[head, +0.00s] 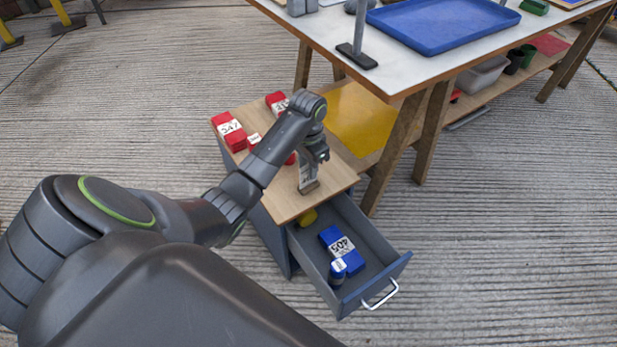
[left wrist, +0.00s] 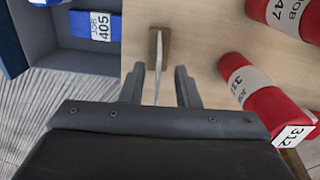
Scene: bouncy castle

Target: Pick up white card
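The white card (head: 305,173) stands upright in a small wooden holder (head: 309,188) near the front edge of the cabinet top. In the left wrist view the card (left wrist: 158,70) shows edge-on, rising from its holder (left wrist: 165,34). My left gripper (head: 316,155) is above the holder, pointing down. In the left wrist view its two fingers (left wrist: 160,67) are apart, one on each side of the card, with a visible gap on both sides. The card's lower part is in the holder. My right gripper is not in view.
The drawer (head: 375,232) is open below and holds blue labelled items (head: 341,245) and a yellow item (head: 308,217). A workbench (head: 400,73) with a blue tray (head: 440,22) stands at the right.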

